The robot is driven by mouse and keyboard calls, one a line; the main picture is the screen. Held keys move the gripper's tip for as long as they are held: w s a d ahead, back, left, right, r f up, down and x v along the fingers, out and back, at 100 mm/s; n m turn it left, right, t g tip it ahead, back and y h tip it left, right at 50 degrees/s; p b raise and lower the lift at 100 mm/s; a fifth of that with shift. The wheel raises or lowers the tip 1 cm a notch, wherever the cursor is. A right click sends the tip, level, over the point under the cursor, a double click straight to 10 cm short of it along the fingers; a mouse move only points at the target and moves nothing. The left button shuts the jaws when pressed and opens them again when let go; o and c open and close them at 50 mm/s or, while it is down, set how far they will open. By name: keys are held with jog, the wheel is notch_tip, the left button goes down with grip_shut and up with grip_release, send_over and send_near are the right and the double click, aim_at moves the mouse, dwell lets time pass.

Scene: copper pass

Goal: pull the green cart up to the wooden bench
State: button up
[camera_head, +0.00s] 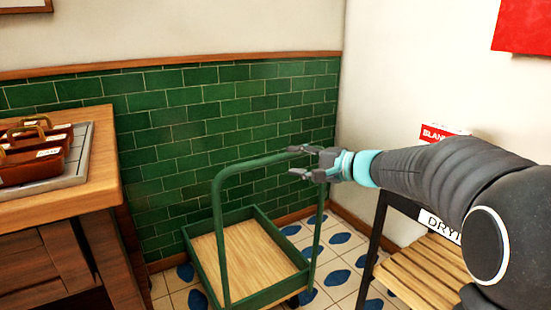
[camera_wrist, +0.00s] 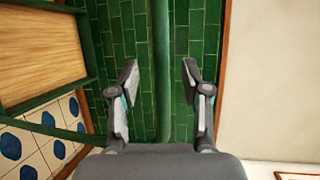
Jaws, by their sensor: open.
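The green cart (camera_head: 245,255) has a light wooden deck with a low green rim and a tall green tube handle (camera_head: 219,225). It stands on the tiled floor right of the wooden bench (camera_head: 101,170), with a gap between them. My gripper (camera_head: 291,160) is open at the right end of the handle's top bar. In the wrist view the bar (camera_wrist: 161,75) runs between the two spread fingers (camera_wrist: 160,62), with room on both sides. I cannot tell how deep the bar sits between them. My arm hides part of the right side.
Brown boxes with handles (camera_head: 35,165) sit on a grey tray (camera_head: 82,150) on the bench. A slatted wooden rack (camera_head: 420,275) with a dark frame stands at the right under my arm. A green tiled wall (camera_head: 200,130) closes the back. Little floor is free around the cart.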

aim_at(281, 159)
jog(key=shift+x, duration=3)
